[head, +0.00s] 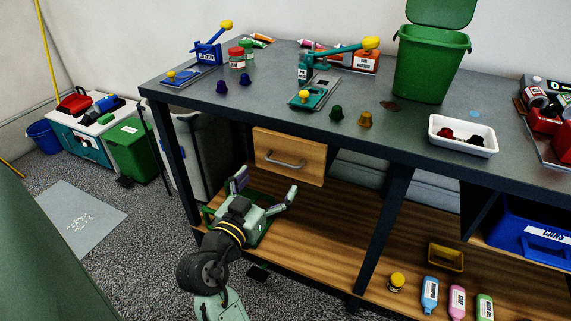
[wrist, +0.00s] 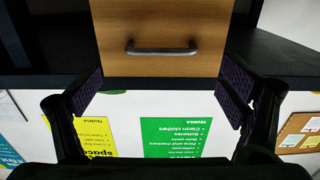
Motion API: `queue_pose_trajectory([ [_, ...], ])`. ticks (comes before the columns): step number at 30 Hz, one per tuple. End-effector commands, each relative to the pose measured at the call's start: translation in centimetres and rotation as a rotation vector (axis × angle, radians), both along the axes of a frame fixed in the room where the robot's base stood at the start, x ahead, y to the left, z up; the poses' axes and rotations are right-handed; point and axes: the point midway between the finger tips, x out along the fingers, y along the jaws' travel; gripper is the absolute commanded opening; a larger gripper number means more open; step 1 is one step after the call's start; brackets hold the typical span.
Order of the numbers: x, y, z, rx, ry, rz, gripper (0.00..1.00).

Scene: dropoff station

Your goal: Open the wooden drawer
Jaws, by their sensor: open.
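The wooden drawer (head: 289,152) hangs under the left part of the dark workbench, with a curved grey handle (head: 284,160) on its front. In the wrist view the drawer front (wrist: 160,25) is at the top centre, and its handle (wrist: 162,50) runs across between my fingers. The drawer looks shut. My gripper (head: 265,190) is in front of and below the drawer in the head view, its fingers spread wide. In the wrist view my gripper's two dark pads (wrist: 160,90) stand apart on either side with nothing between them. They do not touch the handle.
The workbench top (head: 260,105) holds coffee capsules, a green bin (head: 431,60), a white tray (head: 463,135) and lever presses. A wooden lower shelf (head: 320,245) carries bottles and a yellow container (head: 446,257). A dark bench leg (head: 383,230) stands right of the drawer.

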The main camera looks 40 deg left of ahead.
Motion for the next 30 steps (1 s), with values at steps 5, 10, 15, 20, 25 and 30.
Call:
queue_pose_trajectory([
  [5, 3.5, 0.8, 0.3, 0.0, 0.002, -0.002, 0.9],
  [10, 6.1, 1.5, 0.3, 0.0, 0.001, 0.0, 0.9],
  [15, 7.4, 1.9, 0.2, 0.001, 0.0, 0.002, 0.9],
  [20, 7.7, 1.9, 0.1, 0.001, 0.0, 0.002, 0.9],
  [25, 7.7, 1.9, 0.0, 0.001, 0.0, 0.002, 0.89],
  [30, 7.7, 1.9, 0.1, 0.001, 0.0, 0.002, 0.78],
])
